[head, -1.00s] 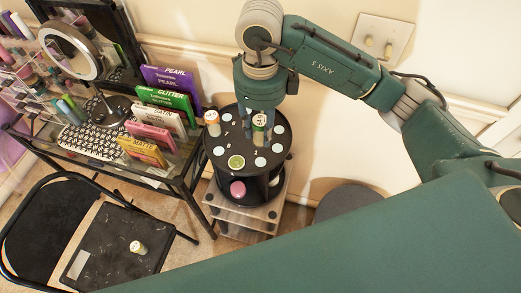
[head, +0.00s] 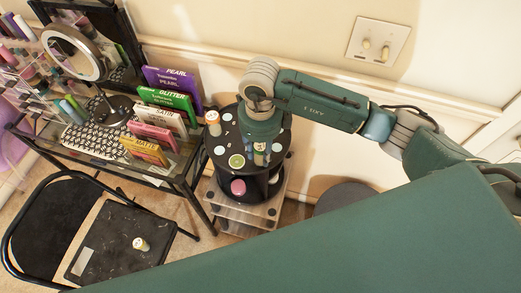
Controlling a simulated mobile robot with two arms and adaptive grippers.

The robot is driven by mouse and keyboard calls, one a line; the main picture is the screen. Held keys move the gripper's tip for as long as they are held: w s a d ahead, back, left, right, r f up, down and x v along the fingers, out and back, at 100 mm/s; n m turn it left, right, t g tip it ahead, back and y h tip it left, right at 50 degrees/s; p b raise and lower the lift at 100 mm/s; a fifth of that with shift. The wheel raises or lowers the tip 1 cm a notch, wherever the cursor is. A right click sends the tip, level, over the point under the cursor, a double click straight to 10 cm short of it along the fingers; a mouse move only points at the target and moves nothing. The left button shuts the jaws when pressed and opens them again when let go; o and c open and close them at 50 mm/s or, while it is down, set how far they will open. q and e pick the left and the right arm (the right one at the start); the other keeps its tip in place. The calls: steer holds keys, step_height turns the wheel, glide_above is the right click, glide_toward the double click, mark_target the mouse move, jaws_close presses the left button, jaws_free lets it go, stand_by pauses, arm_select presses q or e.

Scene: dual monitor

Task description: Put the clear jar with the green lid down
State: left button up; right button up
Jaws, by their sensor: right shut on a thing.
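My right gripper (head: 260,155) points down over the black round stand (head: 218,176). It is shut on a small jar (head: 260,147) with a pale body and a greenish part. The fingers and wrist hide much of this jar. I cannot tell whether its base touches the stand's top. A green round spot with a pale rim (head: 236,161) shows on the stand's top, left of the gripper. My left gripper is not in view.
A pale jar with an orange-brown band (head: 213,123) stands at the stand's left edge. Several pale round spots mark its top. A small jar (head: 140,244) sits on the black chair (head: 105,255).

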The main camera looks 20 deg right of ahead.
steer(key=shift+f, duration=0.2)
steer(key=o, duration=1.2)
steer(key=shift+c, duration=0.2)
steer(key=shift+r, duration=0.1)
steer(key=shift+r, duration=0.2)
steer(key=shift+w+r, duration=0.1)
steer(key=shift+r, duration=0.15)
step_height(320, 180, up, 11)
steer(key=b, duration=0.3)
steer(key=shift+r, duration=0.2)
steer(key=shift+f, duration=0.1)
